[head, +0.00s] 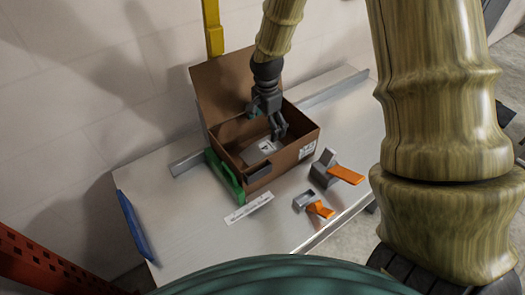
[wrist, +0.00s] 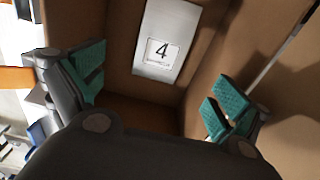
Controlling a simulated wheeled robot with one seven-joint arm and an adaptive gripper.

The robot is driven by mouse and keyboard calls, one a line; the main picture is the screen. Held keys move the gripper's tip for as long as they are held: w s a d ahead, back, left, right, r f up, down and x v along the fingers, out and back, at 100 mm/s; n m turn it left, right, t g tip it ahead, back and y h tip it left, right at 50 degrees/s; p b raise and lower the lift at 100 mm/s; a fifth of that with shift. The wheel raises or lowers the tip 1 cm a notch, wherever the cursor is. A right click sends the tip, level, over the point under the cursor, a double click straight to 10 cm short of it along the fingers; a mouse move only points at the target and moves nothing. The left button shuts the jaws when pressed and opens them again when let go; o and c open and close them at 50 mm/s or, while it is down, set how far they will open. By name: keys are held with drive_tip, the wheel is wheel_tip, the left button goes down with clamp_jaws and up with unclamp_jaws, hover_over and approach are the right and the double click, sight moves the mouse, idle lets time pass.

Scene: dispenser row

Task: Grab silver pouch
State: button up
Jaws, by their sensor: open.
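A silver pouch (head: 258,152) lies inside an open brown cardboard box (head: 285,157) on the table. In the wrist view the silver pouch (wrist: 144,60) shows a white label with the number 4, near the top middle. My gripper (head: 278,134) reaches down into the box from above, over the pouch. In the wrist view my gripper (wrist: 160,92) has its teal-padded fingers spread wide, with nothing between the pads. The pouch appears apart from the fingers. The box walls hide part of the box floor in the head view.
The box's raised lid flap (head: 222,92) stands behind it. A green bracket (head: 224,176) is at its left side.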

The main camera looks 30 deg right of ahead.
sight(265, 148)
drive_tip(key=shift+a+f+p, duration=0.1)
drive_tip(key=shift+f+p, duration=0.5)
drive_tip(key=shift+f, duration=2)
drive_tip(key=shift+w+f+p, duration=0.2)
drive_tip(key=shift+f+p, duration=0.95)
drive_tip(key=shift+f, duration=1.5)
drive_tip(key=c, duration=1)
